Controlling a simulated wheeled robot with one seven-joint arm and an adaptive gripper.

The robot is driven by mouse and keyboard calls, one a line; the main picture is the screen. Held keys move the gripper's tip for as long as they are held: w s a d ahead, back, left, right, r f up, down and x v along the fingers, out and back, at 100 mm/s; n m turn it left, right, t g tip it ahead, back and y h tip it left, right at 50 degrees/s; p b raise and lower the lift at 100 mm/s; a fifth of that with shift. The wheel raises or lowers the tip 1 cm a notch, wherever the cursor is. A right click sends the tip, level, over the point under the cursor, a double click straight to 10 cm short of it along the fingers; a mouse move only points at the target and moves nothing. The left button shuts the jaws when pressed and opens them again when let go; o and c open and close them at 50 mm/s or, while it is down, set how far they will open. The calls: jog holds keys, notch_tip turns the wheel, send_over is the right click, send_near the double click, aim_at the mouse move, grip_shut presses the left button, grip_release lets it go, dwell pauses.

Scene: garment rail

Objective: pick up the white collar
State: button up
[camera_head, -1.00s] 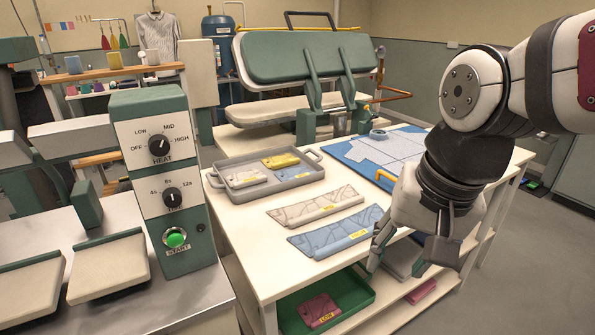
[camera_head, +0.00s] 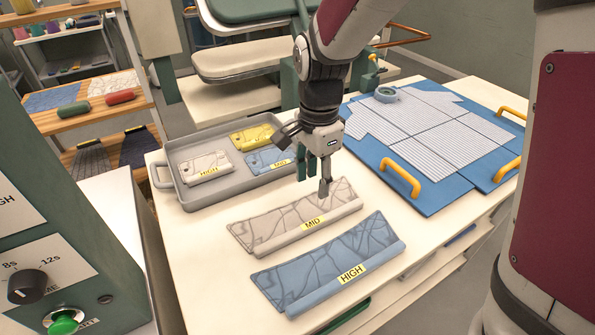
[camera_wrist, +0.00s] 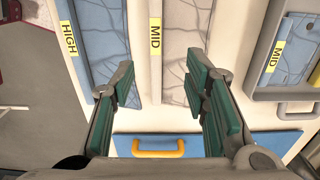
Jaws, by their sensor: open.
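The white collar (camera_head: 290,218), a long creased off-white piece with a yellow MID label, lies flat on the pale table. It also shows in the wrist view (camera_wrist: 180,48), running up the picture between the finger lines. My gripper (camera_head: 313,182) points down over the far right end of the collar, open and empty. In the wrist view my gripper (camera_wrist: 160,90) has its green-padded fingers spread on either side of the collar's line. Whether the fingertips touch the collar or table is unclear.
A blue collar (camera_head: 325,262) labelled HIGH lies in front, parallel. A grey tray (camera_head: 172,176) with small labelled pieces stands behind to the left. A control box stands at lower left.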

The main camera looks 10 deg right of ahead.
send_over(313, 223)
jog(key=f, duration=0.4)
jog(key=w+f, duration=0.1)
jog(key=f, duration=0.2)
jog(key=shift+b, duration=0.35)
jog(key=shift+s+f, duration=0.25)
jog(key=shift+f, duration=1.15)
jog(key=shift+s+f, duration=0.2)
jog(key=shift+f, duration=1.15)
grip_shut()
